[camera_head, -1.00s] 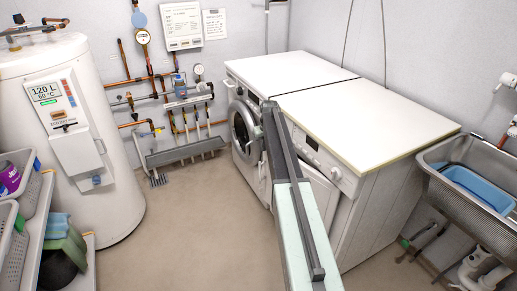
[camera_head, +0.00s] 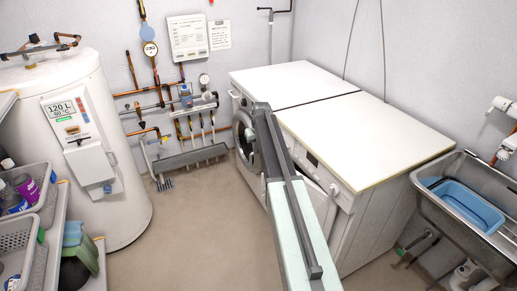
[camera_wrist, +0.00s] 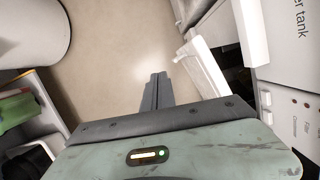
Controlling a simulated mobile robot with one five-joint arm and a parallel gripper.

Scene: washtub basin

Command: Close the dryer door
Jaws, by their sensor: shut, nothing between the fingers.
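The dryer (camera_head: 365,135) is the nearer white machine, with a flat white top. Its white door (camera_wrist: 208,65) stands open in the wrist view, with a dark gap between it and the front panel. In the head view my arm hides much of the dryer's front, and the door is hard to make out. My gripper (camera_wrist: 155,92) is shut and empty, pointing over the bare floor to the left of the door in the wrist view. It appears apart from the door. In the head view the gripper (camera_head: 262,112) overlaps the machine fronts.
A second white machine with a grey round door (camera_head: 243,140) stands beyond the dryer. A water heater (camera_head: 110,190) stands at left, near shelves with baskets (camera_head: 18,240). A metal sink (camera_head: 432,195) with a blue tub is at right. The middle floor is clear.

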